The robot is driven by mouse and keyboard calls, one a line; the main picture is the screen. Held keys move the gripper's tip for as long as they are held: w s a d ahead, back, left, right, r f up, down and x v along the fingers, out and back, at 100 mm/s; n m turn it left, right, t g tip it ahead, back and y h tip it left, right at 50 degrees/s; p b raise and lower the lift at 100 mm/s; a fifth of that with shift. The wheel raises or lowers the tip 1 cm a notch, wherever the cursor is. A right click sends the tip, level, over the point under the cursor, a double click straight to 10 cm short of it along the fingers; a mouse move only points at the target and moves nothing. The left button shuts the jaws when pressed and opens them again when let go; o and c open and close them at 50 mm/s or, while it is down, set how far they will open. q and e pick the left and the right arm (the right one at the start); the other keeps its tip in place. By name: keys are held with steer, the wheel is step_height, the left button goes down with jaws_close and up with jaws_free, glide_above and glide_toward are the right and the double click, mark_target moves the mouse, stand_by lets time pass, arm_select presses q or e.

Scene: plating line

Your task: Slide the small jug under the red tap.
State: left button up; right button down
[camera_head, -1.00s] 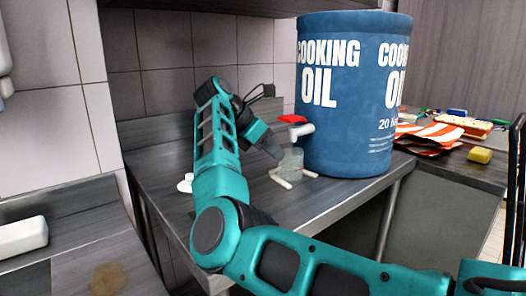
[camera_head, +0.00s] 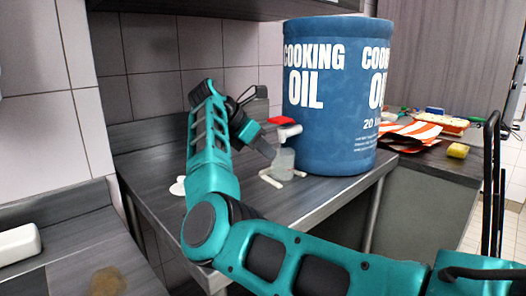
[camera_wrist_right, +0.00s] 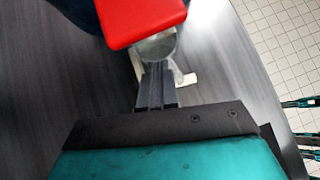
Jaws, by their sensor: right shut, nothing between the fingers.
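The small clear jug (camera_head: 285,160) stands on the grey worktop just below the white spout of the red tap (camera_head: 281,121), at the front of the blue oil drum. My right gripper (camera_head: 269,152) is shut and empty, its fingertips at the jug's left side, close to or touching it. In the right wrist view the shut fingers (camera_wrist_right: 157,78) point at the jug (camera_wrist_right: 158,48). The red tap handle (camera_wrist_right: 142,18) covers part of the jug there. My left gripper is not in view.
The blue cooking oil drum (camera_head: 335,100) stands right behind the tap. Short pale strips (camera_head: 271,181) lie on the worktop by the jug's base. A small white object (camera_head: 178,187) lies to the left.

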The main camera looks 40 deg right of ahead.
steer(key=p+v, duration=0.2)
steer(key=v, duration=1)
steer(key=shift+a+r, duration=0.15)
steer(key=shift+a, duration=0.1)
steer(key=c, duration=1.9)
jaws_free()
